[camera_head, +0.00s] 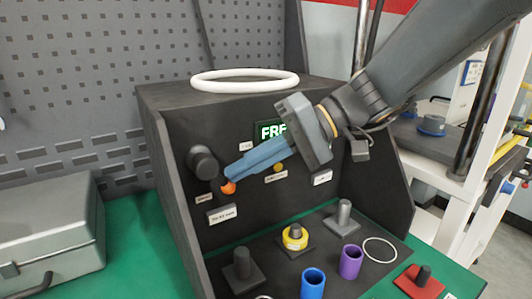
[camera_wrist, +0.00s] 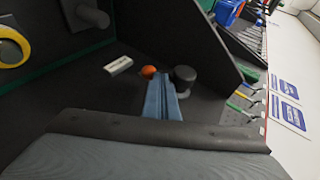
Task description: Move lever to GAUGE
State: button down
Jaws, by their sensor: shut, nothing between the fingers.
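The lever's orange knob (camera_head: 229,187) sits low on the dark front panel, below and right of a black round hub (camera_head: 203,162). In the wrist view the orange knob (camera_wrist: 149,71) is just beyond and left of my fingertips, and the black hub (camera_wrist: 185,74) is to their right. My gripper (camera_head: 230,178) has blue fingers, shut with nothing between them. The tips are close beside the knob; I cannot tell whether they touch it. The lever's arm is mostly hidden behind the fingers. The panel labels, including a white plate (camera_head: 222,214), are too small to read.
A green lit display (camera_head: 271,131) reading "FRE" is partly covered by my gripper. A white ring (camera_head: 245,80) lies on the box top. Below are pegs, a yellow ring (camera_head: 295,237), blue (camera_head: 313,284) and purple (camera_head: 351,261) cylinders. A grey case (camera_head: 50,235) stands left.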

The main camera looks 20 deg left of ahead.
jog(key=f+g+y+b, duration=0.1)
jog(key=s+f+m+g+y+b, duration=0.1)
jog(key=b, duration=0.1)
jog(key=a+f+y+b, duration=0.1)
jog(key=y, duration=0.1)
jog(key=shift+s+m+g+b, duration=0.15)
jog(key=shift+m+g+b, duration=0.15)
jog(key=shift+g+b, duration=0.1)
jog(key=shift+f, duration=0.1)
dwell(0.5)
send_near(233, 187)
jog(key=shift+x, duration=0.8)
jog(key=shift+s, duration=0.1)
